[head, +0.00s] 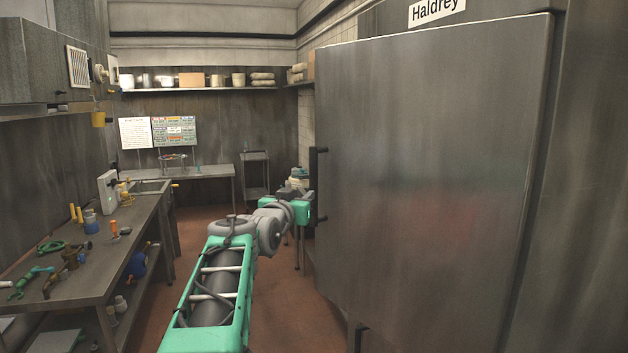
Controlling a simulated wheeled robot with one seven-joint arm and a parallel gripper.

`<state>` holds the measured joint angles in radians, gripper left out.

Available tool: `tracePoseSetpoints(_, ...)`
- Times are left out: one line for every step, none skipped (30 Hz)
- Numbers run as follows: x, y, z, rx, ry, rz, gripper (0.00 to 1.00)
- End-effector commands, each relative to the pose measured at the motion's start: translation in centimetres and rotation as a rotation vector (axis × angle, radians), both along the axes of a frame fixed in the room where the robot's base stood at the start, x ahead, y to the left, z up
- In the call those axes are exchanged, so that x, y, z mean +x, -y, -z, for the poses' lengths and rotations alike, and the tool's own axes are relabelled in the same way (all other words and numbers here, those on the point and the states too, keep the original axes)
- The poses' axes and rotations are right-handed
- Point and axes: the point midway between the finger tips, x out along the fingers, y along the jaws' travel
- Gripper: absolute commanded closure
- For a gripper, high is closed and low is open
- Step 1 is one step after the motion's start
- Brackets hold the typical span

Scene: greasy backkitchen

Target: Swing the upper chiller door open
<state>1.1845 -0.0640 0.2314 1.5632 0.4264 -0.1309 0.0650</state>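The upper chiller door (430,165) is a large, smeared steel panel filling the right half of the head view. I see no clear gap along its edges and cannot tell whether it is ajar. Its black vertical bar handle (316,185) is on the door's left edge. My arm reaches forward from the bottom, and my gripper (302,193) is at its far end, close to the left of the handle. The fingers are small and partly hidden by the wrist, so I cannot tell whether they touch or grip the handle.
A lower handle (361,338) shows below the door. A steel workbench (120,225) with tools and bottles runs along the left. A back table (205,171) and a wall shelf (215,89) are at the far end.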

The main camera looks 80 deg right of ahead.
Motion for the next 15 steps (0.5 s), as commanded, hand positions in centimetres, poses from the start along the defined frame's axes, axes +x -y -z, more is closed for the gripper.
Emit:
tracePoseSetpoints(-0.9, 0.6, -0.4, -0.011, -0.001, 0.017, 0.70)
tracePoseSetpoints(-1.2, 0.8, -0.6, -0.015, 0.000, 0.022, 0.70)
tracePoseSetpoints(-1.3, 1.3, -0.7, -0.017, 0.000, 0.024, 0.70)
tracePoseSetpoints(-1.3, 1.7, -0.7, -0.016, -0.001, 0.024, 0.70)
tracePoseSetpoints(-1.3, 2.2, -0.8, -0.016, -0.001, 0.023, 0.70)
tracePoseSetpoints(-1.4, 3.0, -0.8, -0.015, -0.001, 0.023, 0.70)
tracePoseSetpoints(-1.4, 3.6, -0.8, -0.015, -0.001, 0.023, 0.70)
tracePoseSetpoints(-1.5, 4.2, -0.9, -0.015, -0.001, 0.023, 0.70)
tracePoseSetpoints(-1.5, 5.0, -0.9, -0.014, -0.001, 0.023, 0.70)
tracePoseSetpoints(-1.5, 5.6, -0.8, -0.013, -0.001, 0.022, 0.70)
tracePoseSetpoints(-1.5, 6.1, -0.8, -0.013, -0.001, 0.022, 0.70)
tracePoseSetpoints(-1.6, 6.7, -0.8, -0.013, -0.001, 0.022, 0.70)
tracePoseSetpoints(-1.6, 7.1, -0.7, -0.013, -0.001, 0.022, 0.70)
tracePoseSetpoints(-1.6, 7.5, -0.7, -0.014, 0.000, 0.021, 0.70)
tracePoseSetpoints(-1.5, 7.8, -0.6, -0.014, -0.001, 0.021, 0.70)
